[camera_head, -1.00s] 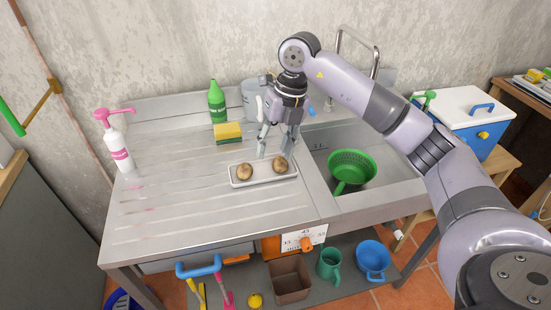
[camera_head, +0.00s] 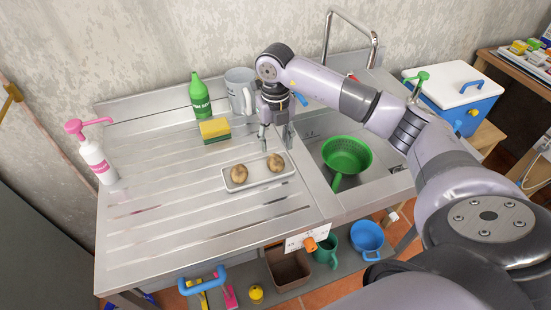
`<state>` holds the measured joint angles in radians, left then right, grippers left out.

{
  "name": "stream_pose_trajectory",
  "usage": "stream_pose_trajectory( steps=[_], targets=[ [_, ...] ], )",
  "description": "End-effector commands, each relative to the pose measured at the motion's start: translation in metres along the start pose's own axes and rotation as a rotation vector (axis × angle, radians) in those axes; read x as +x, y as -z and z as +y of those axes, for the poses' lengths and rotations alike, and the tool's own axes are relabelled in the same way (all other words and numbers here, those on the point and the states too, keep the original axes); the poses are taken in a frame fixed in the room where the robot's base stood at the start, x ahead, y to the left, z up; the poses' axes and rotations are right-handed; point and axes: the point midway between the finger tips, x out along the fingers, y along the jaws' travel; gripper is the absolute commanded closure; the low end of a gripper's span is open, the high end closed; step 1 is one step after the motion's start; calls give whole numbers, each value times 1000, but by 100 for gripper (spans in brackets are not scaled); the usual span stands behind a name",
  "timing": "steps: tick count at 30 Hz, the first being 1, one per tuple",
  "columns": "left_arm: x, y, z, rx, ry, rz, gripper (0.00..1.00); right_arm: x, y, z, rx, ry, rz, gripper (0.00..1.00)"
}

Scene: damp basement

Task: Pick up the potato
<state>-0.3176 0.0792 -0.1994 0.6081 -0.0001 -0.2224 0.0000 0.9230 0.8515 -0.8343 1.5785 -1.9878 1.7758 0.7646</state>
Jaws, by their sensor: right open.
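Two brown potatoes lie in a small pale tray (camera_head: 257,183) on the metal drainboard. The left potato (camera_head: 239,174) is fully in view, and the right potato (camera_head: 276,163) lies near the tray's right end. My right gripper (camera_head: 276,146) is open and empty, pointing down just behind and above the right potato, with its fingers spread. I cannot tell whether a fingertip touches it. My left gripper is not in view.
Behind the tray stand a green bottle (camera_head: 201,97), a grey jug (camera_head: 240,91) and a yellow-green sponge (camera_head: 215,130). A green colander (camera_head: 347,156) sits in the sink at right. A pump bottle (camera_head: 97,160) stands at left. The front drainboard is clear.

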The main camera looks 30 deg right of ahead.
Motion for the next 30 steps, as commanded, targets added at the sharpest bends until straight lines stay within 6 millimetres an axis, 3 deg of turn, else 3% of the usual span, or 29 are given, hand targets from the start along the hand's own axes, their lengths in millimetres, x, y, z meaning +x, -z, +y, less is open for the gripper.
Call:
stream_pose_trajectory(
  steps=[11,19,27,30],
  targets=[
    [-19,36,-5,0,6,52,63,33,4,-1,-1,0,4,55],
    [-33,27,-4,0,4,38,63,70,6,-1,-1,-1,2,55],
    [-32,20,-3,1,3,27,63,74,6,-1,-2,-1,-1,55],
    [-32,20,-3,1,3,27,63,74,6,-1,-1,-1,-1,62]
  ],
)
